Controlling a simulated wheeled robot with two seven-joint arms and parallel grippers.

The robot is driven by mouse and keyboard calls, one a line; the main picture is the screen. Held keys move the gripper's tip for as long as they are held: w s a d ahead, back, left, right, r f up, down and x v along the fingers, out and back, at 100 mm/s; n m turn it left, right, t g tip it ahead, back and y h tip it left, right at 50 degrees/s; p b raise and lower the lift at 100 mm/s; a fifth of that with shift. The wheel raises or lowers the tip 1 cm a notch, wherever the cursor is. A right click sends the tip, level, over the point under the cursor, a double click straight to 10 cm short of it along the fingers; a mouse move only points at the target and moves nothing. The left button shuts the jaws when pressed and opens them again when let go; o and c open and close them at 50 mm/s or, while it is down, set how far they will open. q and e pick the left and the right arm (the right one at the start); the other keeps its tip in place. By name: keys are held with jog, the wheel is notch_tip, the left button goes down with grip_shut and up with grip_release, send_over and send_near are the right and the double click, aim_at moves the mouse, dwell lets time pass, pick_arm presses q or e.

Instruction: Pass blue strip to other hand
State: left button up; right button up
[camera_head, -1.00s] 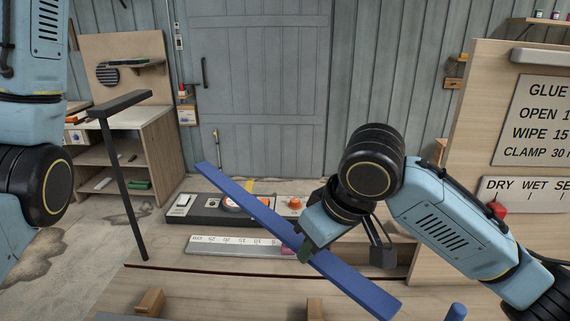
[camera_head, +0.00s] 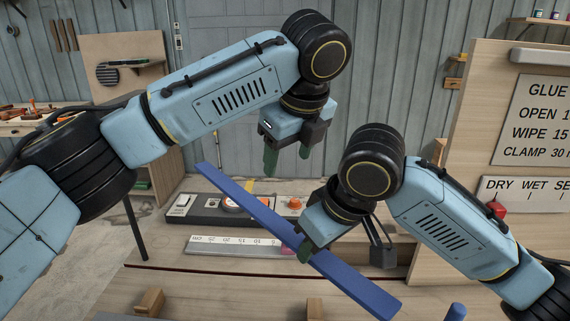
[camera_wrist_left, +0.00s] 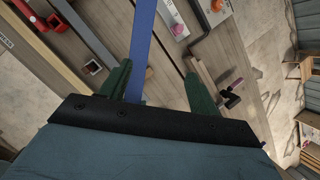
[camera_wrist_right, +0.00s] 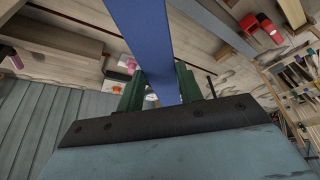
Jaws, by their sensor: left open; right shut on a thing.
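The long blue strip (camera_head: 244,202) slants across the head view from upper left to lower right, above the bench. My right gripper (camera_head: 306,250) is shut on it right of its middle; the right wrist view shows the strip (camera_wrist_right: 150,35) between the green fingers (camera_wrist_right: 158,92). My left gripper (camera_head: 287,160) is open and empty, fingers pointing down, above and behind the strip in the head view. In the left wrist view the strip (camera_wrist_left: 143,45) passes between the spread green fingers (camera_wrist_left: 158,85), but I cannot tell how far below them it is.
A ruler (camera_head: 215,244) and a dark tray (camera_head: 200,211) with an orange knob (camera_head: 295,203) lie on the bench behind the strip. Wooden blocks (camera_head: 150,302) stand at the front. A tall board with a sign (camera_head: 535,110) stands at the right.

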aim_at(269, 211)
pick_arm(q)
jog(key=shift+g+y, duration=0.4)
jog(key=x, duration=0.4)
jog(key=s+x, duration=0.1)
jog(key=x, duration=0.8)
jog(key=shift+s+a+f, duration=0.25)
jog(key=shift+a, duration=0.1)
jog(key=c, duration=1)
jog(key=shift+d, duration=0.1)
jog(key=shift+c, duration=0.8)
pick_arm(e)
jog(key=o, duration=0.7)
jog(key=shift+a, duration=0.1)
jog(key=o, duration=0.5)
